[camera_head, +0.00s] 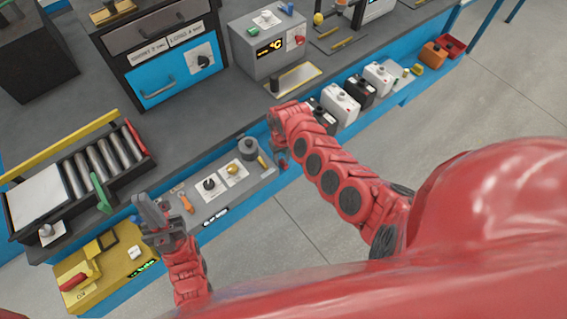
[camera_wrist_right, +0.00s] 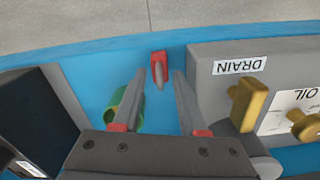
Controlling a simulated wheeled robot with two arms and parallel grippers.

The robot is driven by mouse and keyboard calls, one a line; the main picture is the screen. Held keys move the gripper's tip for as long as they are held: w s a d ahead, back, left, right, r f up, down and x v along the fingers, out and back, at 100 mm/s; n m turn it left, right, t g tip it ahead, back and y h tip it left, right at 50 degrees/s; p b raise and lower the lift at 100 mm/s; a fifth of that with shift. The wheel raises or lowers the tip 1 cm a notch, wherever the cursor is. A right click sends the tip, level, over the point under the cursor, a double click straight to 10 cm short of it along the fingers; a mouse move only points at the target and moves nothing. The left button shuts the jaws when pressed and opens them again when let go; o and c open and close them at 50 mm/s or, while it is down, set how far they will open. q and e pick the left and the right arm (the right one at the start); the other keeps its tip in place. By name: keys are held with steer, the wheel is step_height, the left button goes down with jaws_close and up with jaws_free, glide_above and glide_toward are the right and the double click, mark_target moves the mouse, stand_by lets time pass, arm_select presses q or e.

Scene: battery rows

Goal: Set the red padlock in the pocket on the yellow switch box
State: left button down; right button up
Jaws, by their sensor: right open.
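The yellow switch box (camera_head: 128,270) is at the lower left in the head view, with a red handle and a dark-framed recess on its top. I cannot tell for sure that this recess is the pocket. In the right wrist view, a small red piece with a grey part, apparently the red padlock (camera_wrist_right: 158,63), lies on the blue bench edge. My right gripper (camera_wrist_right: 159,80) is open, its fingertips on either side of the padlock in the picture, with nothing held. In the head view my right gripper (camera_head: 281,155) hides that spot. My left gripper (camera_head: 152,210) hovers beside the switch box.
A grey panel (camera_wrist_right: 205,90) marked DRAIN and OIL, with yellow knobs, stands right of my right gripper. A green ring (camera_wrist_right: 125,105) and a dark block (camera_wrist_right: 30,115) are to its left. A roller tray (camera_head: 105,165) stands behind my left gripper.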

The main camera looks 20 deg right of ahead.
steer(key=shift+c, duration=0.2)
jaws_close()
steer(key=shift+r, duration=0.1)
steer(key=shift+r, duration=0.45)
step_height(320, 180, up, 9)
steer(key=shift+f, duration=0.1)
steer(key=w+r+b, duration=0.4)
steer(key=w+r, duration=0.4)
steer(key=r, duration=0.1)
step_height(320, 180, up, 12)
steer(key=w+m+b, duration=0.1)
steer(key=b, duration=0.1)
steer(key=shift+r+m, duration=0.25)
steer(key=shift+m, duration=0.15)
